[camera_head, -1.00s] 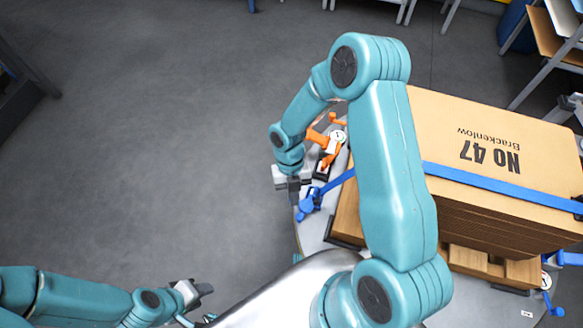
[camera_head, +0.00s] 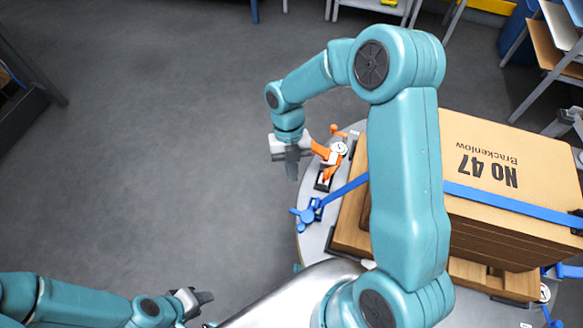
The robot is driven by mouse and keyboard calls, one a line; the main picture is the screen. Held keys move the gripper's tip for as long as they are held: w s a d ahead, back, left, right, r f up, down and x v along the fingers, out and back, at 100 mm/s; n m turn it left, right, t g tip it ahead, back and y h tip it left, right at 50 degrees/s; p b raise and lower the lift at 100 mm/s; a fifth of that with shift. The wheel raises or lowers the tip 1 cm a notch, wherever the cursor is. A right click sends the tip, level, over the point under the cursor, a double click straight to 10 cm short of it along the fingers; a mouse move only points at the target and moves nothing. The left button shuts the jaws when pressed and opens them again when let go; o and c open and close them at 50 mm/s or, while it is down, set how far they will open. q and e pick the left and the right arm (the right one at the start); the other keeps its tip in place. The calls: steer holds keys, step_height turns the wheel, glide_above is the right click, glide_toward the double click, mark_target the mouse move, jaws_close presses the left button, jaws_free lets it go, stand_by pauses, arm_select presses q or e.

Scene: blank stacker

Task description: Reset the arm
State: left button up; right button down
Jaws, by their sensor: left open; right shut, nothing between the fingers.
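My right arm rises from the bottom right and bends over to the left. Its gripper (camera_head: 292,164) points down, shut and empty, left of the orange clamp and over the edge of the round metal table or the floor beside it. My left gripper (camera_head: 207,298) is at the bottom left, low in the view, open and empty. Its fingers point right, and it is apart from any object.
A stack of brown cardboard blanks (camera_head: 510,215) marked "No 47 Brackenlow" sits on a wooden pallet under a blue strap (camera_head: 520,208). An orange clamp (camera_head: 331,162) and a blue clamp (camera_head: 306,214) sit at the table's (camera_head: 312,240) left rim. Grey floor at left is clear.

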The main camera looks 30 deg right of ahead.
steer(key=s+a+f+m+t+p, duration=0.1)
steer(key=s+a+m, duration=0.3)
steer(key=m, duration=0.7)
steer(key=s+a+f+m+t+y+p, duration=0.1)
steer(key=s+a+f+m+t+p, duration=0.1)
steer(key=m, duration=0.9)
steer(key=s+a+f+m+t+y+p, duration=0.1)
steer(key=s+a+f+m+p, duration=0.2)
steer(key=s+a+m, duration=0.3)
steer(key=m+p, duration=0.1)
steer(key=m, duration=0.4)
steer(key=shift+s+t+p, duration=0.15)
steer(key=shift+t+p, duration=0.15)
steer(key=shift+p, duration=0.1)
